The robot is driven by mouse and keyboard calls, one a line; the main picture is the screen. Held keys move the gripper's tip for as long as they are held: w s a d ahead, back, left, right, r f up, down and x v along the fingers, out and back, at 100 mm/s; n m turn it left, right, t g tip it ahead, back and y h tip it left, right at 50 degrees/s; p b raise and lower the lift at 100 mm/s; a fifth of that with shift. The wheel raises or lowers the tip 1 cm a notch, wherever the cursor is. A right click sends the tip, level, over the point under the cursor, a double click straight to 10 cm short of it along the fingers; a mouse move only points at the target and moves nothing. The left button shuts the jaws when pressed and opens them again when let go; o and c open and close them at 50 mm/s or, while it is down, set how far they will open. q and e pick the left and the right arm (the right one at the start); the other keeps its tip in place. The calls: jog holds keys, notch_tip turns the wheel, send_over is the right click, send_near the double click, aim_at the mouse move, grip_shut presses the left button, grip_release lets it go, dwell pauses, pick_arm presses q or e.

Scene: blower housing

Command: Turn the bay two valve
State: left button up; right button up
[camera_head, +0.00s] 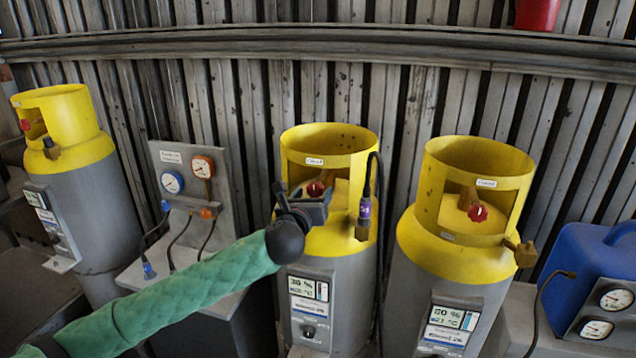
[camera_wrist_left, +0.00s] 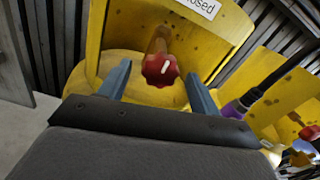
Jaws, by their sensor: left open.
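A red valve knob (camera_head: 316,188) with a white mark sits on a brown stem inside the yellow collar of the middle grey cylinder (camera_head: 330,290). My left gripper (camera_head: 305,197) is open at the front opening of that collar. In the left wrist view the knob (camera_wrist_left: 160,69) shows between the two open fingers, with visible gaps on both sides. A label (camera_wrist_left: 196,7) ending in "osed" is on the collar above. Another red knob (camera_head: 478,213) is in the right cylinder's collar. I cannot read a bay number. My right gripper is out of view.
A hose with a purple band (camera_head: 365,208) hangs just right of the left gripper. A gauge panel (camera_head: 188,180) stands left of the middle cylinder, another yellow-topped cylinder (camera_head: 90,215) at far left. A blue container (camera_head: 590,262) with gauges is at right. A corrugated wall closes the back.

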aim_at(314, 191)
pick_arm(q)
jog(key=p+x, duration=0.1)
jog(key=x, duration=0.2)
jog(key=shift+w+r+p, duration=0.1)
jog(key=shift+r+p, duration=0.1)
jog(key=shift+p, duration=0.1)
jog(key=shift+f+p+x, duration=0.2)
jog(key=shift+p+x, duration=0.1)
jog(key=shift+x, duration=0.65)
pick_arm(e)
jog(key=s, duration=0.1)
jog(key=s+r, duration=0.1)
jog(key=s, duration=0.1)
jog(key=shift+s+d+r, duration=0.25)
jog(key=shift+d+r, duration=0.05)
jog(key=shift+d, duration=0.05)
pick_arm(q)
jog(key=c, duration=1)
jog(key=shift+o, duration=0.2)
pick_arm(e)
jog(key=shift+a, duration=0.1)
